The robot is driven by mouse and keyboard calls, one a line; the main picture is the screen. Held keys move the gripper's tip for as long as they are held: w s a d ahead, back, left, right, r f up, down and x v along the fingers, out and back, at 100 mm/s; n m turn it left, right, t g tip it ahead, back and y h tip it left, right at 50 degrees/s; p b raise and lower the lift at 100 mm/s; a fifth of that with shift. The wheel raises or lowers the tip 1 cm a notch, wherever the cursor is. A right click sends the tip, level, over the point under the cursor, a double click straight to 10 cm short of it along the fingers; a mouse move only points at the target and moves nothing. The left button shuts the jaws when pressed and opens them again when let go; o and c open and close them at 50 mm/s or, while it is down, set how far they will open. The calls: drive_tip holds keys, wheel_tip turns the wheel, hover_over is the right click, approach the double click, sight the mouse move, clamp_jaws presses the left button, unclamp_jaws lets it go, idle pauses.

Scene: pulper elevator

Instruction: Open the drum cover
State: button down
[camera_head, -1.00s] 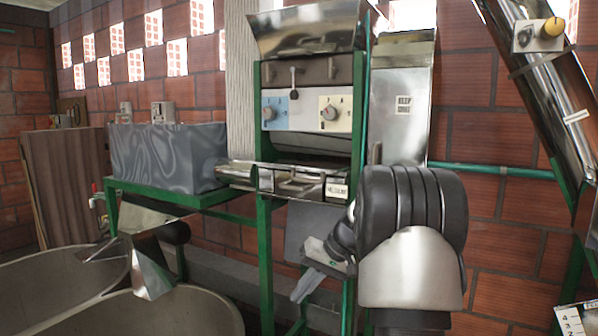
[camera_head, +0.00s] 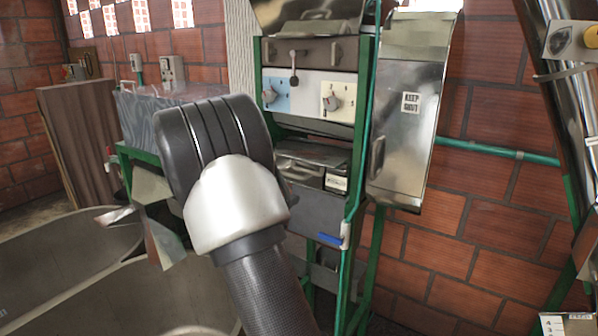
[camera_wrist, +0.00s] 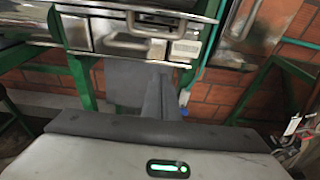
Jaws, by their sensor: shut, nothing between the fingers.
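A shiny steel cover with a bar handle, which looks like the drum cover (camera_head: 312,155), sits in the green frame below the control panel. It appears shut, with a small white label at its lower right. In the wrist view the cover (camera_wrist: 105,36) and its handle (camera_wrist: 150,27) lie at the top. My gripper (camera_wrist: 158,78) points toward the cover, its dark fingers together and empty. The fingertips appear just below the cover's lower edge; I cannot tell the gap. In the head view my arm hides the gripper and the cover's left part.
A steel door (camera_head: 405,130) marked "KEEP SHUT" hangs at the right of the machine. The control panel (camera_head: 305,92) has knobs and a lever. A grey tank (camera_head: 135,95) and round basins (camera_head: 120,295) are at left. A steel chute (camera_head: 560,90) slopes at right.

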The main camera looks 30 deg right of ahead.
drive_tip(key=w+d+r+p, duration=0.2)
drive_tip(key=w+d, duration=0.1)
drive_tip(key=d, duration=0.5)
drive_tip(key=shift+w+r+p, duration=0.2)
drive_tip(key=shift+w+p, duration=0.15)
drive_tip(key=shift+w, duration=0.05)
